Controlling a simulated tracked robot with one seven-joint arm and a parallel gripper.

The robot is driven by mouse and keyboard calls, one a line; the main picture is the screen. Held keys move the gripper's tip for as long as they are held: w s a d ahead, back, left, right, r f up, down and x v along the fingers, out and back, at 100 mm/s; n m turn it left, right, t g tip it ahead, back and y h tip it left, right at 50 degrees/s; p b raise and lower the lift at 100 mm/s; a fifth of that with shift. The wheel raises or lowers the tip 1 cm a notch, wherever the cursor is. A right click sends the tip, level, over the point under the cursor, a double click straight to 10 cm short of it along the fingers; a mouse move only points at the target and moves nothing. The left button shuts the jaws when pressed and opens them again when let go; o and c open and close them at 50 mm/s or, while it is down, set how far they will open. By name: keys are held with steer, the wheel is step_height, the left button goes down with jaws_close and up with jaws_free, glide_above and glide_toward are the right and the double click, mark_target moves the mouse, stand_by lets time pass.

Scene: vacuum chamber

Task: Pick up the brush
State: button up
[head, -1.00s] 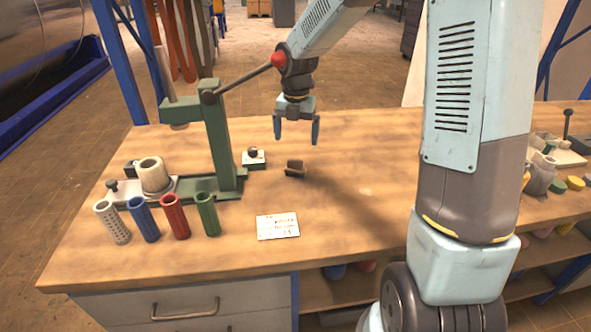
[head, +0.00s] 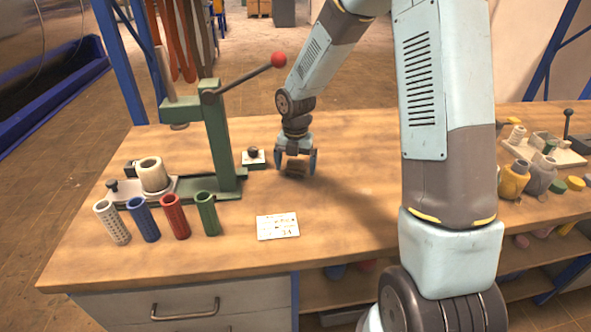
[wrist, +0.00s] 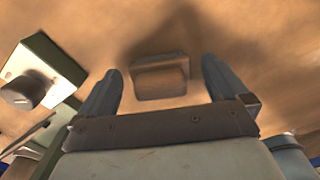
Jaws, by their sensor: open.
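The brush is a small brown, blocky piece (wrist: 160,77) on the wooden bench top. In the wrist view it lies between and just beyond my two fingertips, with a gap on each side. In the head view the brush (head: 293,170) shows only dimly between the fingers and is partly hidden by my gripper. My gripper (head: 297,165) is open and points down over it. I cannot tell whether the fingertips reach down past its sides.
A green lever press (head: 218,140) with a red knob stands left of my gripper. A small plate with a dark knob (head: 253,156) sits close by. Coloured ribbed tubes (head: 172,216) stand at the front left, a white card (head: 277,226) at the front. Bench right of the brush is clear.

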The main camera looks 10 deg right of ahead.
mark_target(295, 160)
steer(key=shift+c, duration=0.5)
steer(key=c, duration=1.1)
step_height(295, 160, up, 10)
steer(key=shift+c, duration=0.2)
steer(key=o, duration=0.6)
steer(key=c, duration=0.4)
